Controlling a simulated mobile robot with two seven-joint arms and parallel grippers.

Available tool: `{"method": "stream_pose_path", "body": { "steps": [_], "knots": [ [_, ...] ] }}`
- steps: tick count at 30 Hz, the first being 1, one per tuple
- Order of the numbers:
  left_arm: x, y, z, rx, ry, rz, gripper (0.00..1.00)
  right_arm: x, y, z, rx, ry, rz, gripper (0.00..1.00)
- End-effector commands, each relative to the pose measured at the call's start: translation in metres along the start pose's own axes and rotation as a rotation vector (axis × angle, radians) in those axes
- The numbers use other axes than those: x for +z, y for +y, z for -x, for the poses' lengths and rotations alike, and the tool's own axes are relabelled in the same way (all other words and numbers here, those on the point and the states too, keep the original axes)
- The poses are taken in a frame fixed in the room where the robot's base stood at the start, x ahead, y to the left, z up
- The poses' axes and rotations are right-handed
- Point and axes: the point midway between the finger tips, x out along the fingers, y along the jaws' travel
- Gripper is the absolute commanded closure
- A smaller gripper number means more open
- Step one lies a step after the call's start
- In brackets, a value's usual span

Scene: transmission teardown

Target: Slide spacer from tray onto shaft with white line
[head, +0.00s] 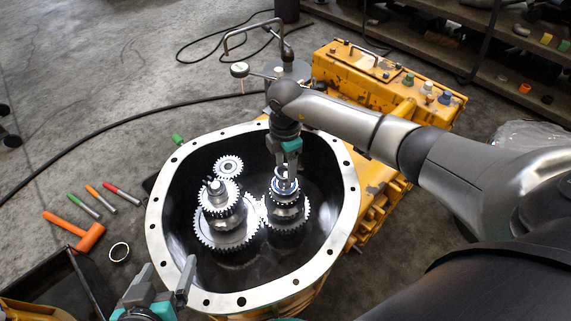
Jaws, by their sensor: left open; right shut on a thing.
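My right gripper (287,170) points down over the right-hand gear shaft (286,210) inside the round housing. It is shut on a small pale ring, which looks like the spacer (283,187), at the top of that shaft. The fingers hide part of the ring, and I cannot tell how far it is around the shaft. A white line is not clearly visible. The left-hand gear shaft (218,208) stands beside it. My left gripper (170,274) is open and empty near the housing's lower left rim. A dark tray (55,292) lies at the lower left.
The housing's bolted metal rim (345,195) surrounds the gears, with a small gear (229,166) at the back. An orange hammer (82,233), several markers and a dark ring (119,252) lie at left. A yellow casing (385,85) stands behind. Floor at upper left is mostly clear.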

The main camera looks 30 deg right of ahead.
Motion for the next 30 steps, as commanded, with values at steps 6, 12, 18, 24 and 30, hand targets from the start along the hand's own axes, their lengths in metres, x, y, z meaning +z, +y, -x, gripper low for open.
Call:
{"method": "stream_pose_path", "body": {
  "steps": [6, 12, 18, 24, 30],
  "knots": [
    [0.004, 0.0, -0.003, 0.0, 0.0, 0.0, 0.13, 0.0, 0.0, -0.008, 0.0, 0.0, 0.0, 0.99],
    [0.007, -0.001, -0.005, 0.0, 0.0, 0.0, 0.13, 0.0, 0.0, -0.015, 0.001, 0.0, 0.001, 0.99],
    [0.01, -0.001, -0.008, 0.0, 0.0, 0.0, 0.13, 0.0, 0.0, -0.022, 0.0, 0.0, 0.0, 0.99],
    [0.013, -0.001, -0.01, 0.0, 0.0, 0.0, 0.13, 0.0, 0.0, -0.029, 0.0, 0.0, 0.0, 0.99],
    [0.017, -0.001, -0.013, 0.0, 0.0, 0.0, 0.13, 0.0, 0.0, -0.036, 0.001, 0.0, 0.001, 0.99]
  ]
}}
